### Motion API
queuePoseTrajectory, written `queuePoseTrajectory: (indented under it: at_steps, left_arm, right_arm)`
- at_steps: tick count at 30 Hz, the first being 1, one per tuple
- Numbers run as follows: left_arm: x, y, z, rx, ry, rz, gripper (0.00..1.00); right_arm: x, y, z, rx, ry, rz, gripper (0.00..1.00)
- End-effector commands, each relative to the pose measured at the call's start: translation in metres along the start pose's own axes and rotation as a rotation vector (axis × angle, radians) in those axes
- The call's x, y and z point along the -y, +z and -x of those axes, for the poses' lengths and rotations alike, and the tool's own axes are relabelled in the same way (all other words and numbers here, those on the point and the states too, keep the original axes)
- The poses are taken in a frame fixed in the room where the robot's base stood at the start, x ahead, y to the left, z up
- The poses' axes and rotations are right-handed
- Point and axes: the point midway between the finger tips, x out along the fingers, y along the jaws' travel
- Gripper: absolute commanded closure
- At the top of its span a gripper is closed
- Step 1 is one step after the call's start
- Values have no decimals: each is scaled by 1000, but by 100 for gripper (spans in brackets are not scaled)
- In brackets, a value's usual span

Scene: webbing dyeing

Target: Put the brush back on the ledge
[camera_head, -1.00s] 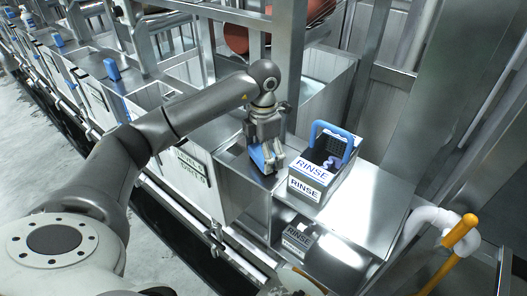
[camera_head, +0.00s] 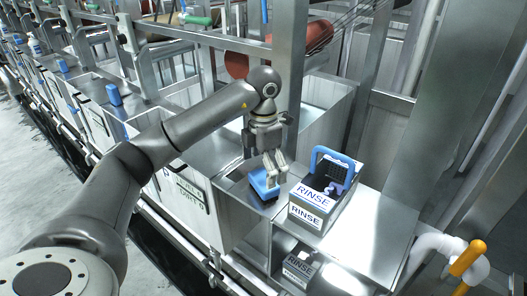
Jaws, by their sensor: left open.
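The blue brush (camera_head: 262,184) sits on the metal ledge (camera_head: 228,178), just left of a grey RINSE box. My left gripper (camera_head: 272,172) is directly above the brush, pointing down, with its fingers open at the brush's top. The fingers overlap part of the brush in this view, so I cannot tell whether they still touch it. My right gripper is not in view.
The grey RINSE box (camera_head: 313,214) with a blue handle stands close to the right of the brush. A metal upright (camera_head: 287,75) rises behind my gripper. A yellow-handled pipe (camera_head: 466,258) is at the lower right. Bare worktop lies right of the box.

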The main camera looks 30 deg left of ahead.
Motion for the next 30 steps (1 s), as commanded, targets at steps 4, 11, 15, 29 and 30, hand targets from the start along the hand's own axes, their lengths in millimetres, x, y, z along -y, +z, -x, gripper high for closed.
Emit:
queuePoseTrajectory:
  at_steps: [4, 11, 15, 29, 30]
  left_arm:
    - [-1, 1, 32, 6, 2, 0, 0]
    - [-1, 0, 64, 2, 3, 1, 0]
    - [-1, 0, 73, 1, 1, 1, 0]
    - [0, 0, 77, 0, -1, 0, 0]
    - [0, 0, 77, 0, -1, 0, 0]
  right_arm:
    - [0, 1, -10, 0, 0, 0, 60]
    - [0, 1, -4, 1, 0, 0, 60]
    - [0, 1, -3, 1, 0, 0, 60]
    - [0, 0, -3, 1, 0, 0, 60]
    - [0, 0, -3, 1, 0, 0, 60]
